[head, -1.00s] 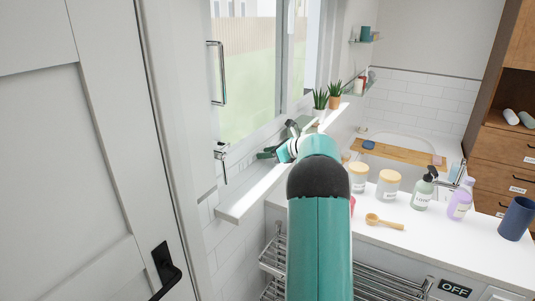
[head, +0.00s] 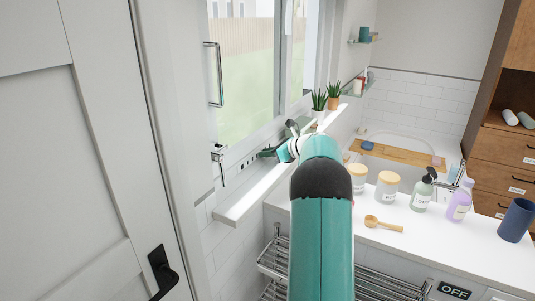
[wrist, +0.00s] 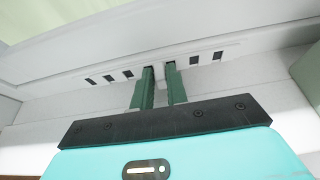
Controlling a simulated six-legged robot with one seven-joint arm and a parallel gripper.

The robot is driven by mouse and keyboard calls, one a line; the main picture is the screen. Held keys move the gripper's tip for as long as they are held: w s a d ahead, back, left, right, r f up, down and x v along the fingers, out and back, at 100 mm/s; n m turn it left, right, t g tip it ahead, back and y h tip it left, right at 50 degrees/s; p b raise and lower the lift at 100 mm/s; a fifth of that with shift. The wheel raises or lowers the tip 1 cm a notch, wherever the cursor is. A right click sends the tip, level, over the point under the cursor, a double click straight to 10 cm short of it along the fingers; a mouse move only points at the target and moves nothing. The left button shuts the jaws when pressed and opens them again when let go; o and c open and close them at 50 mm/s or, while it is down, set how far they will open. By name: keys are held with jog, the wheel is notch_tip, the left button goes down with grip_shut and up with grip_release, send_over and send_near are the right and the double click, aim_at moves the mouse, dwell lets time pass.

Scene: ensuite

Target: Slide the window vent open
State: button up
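The window vent (wrist: 118,76) is a row of small dark slots in the white lower window frame, seen in the wrist view. My gripper (wrist: 160,70) has two green fingers pointing at the middle of this row, their tips at or very near the frame. A narrow gap shows between the fingers. I cannot tell whether a vent tab is held between them. In the head view, my gripper (head: 268,153) is small and partly hidden by my arm, low at the window (head: 245,75) above the sill (head: 250,196).
A chrome window handle (head: 215,75) and a latch (head: 219,160) are left of my gripper. Potted plants (head: 318,104) stand farther along the sill. A white door (head: 80,150) is close on the left. Jars (head: 387,184) and bottles (head: 423,188) stand on the right-hand counter.

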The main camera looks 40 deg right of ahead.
jog(key=o, duration=0.3)
jog(key=shift+s, duration=0.15)
jog(key=v, duration=1.3)
jog(key=shift+s+r, duration=0.15)
jog(key=shift+s, duration=0.1)
jog(key=shift+s+d, duration=0.1)
